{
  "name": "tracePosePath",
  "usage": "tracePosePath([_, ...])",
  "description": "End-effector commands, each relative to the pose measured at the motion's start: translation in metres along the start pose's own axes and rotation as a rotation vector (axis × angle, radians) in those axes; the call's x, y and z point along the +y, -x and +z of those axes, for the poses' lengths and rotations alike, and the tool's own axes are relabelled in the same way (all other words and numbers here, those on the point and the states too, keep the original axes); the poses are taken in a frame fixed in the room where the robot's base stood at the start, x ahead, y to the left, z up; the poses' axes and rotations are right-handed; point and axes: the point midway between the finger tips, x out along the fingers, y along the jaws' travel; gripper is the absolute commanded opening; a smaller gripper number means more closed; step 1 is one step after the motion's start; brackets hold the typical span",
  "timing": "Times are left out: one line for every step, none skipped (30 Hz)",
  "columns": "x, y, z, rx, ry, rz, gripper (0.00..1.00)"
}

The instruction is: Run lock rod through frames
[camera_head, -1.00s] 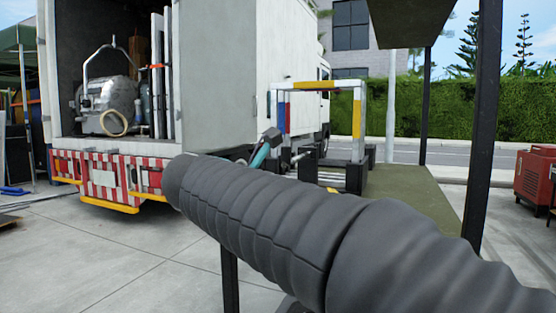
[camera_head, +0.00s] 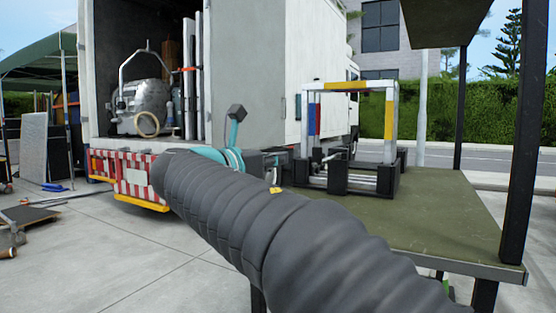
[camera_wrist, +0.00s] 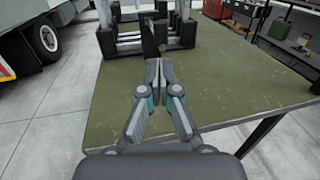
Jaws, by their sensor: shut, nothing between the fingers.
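The frames are black blocks joined by silver bars (camera_head: 352,178) on the green table (camera_head: 440,205), below a white upright frame with yellow, red and blue bands (camera_head: 347,86). A short silver rod with a knob (camera_head: 325,158) shows at their left side; I cannot tell whether it is the lock rod. In the wrist view, the black frames (camera_wrist: 128,44) stand beyond my gripper (camera_wrist: 159,63), with a dark upright piece (camera_wrist: 149,40) just past the fingertips. My gripper is shut and empty above the table. In the head view my arm largely hides the gripper.
A white truck (camera_head: 250,75) with an open back and a red-white striped bumper (camera_head: 130,175) stands at left. Dark posts (camera_head: 522,130) hold a roof over the table. Red equipment (camera_wrist: 215,8) is beyond the table. The table's near area is bare.

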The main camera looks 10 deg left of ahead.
Motion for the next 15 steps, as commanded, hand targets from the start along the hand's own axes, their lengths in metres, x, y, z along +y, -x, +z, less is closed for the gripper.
tracePosePath([-0.001,-0.011,-0.001,0.000,0.000,-0.005,0.00])
tracePosePath([-0.001,-0.017,-0.001,0.000,0.000,-0.004,0.00])
tracePosePath([-0.002,-0.025,-0.001,0.000,-0.001,-0.005,0.00])
tracePosePath([-0.001,-0.030,0.000,0.000,-0.001,-0.004,0.00])
tracePosePath([-0.001,-0.036,-0.001,0.000,-0.001,-0.004,0.00])
tracePosePath([-0.001,-0.043,-0.001,0.000,0.000,-0.005,0.00])
tracePosePath([-0.001,-0.049,-0.001,0.000,0.000,-0.004,0.00])
tracePosePath([-0.001,-0.054,-0.001,0.000,-0.001,-0.005,0.00])
tracePosePath([-0.001,-0.062,-0.001,0.000,-0.001,-0.004,0.00])
tracePosePath([-0.001,-0.067,0.000,0.000,-0.001,-0.003,0.00])
tracePosePath([-0.001,-0.072,0.000,0.000,-0.001,-0.004,0.00])
tracePosePath([-0.001,-0.079,-0.001,0.000,-0.001,-0.003,0.00])
tracePosePath([-0.001,-0.083,-0.001,0.000,-0.001,-0.003,0.00])
tracePosePath([-0.001,-0.087,-0.001,0.000,0.000,-0.003,0.00])
tracePosePath([-0.001,-0.092,-0.001,0.000,0.000,-0.003,0.00])
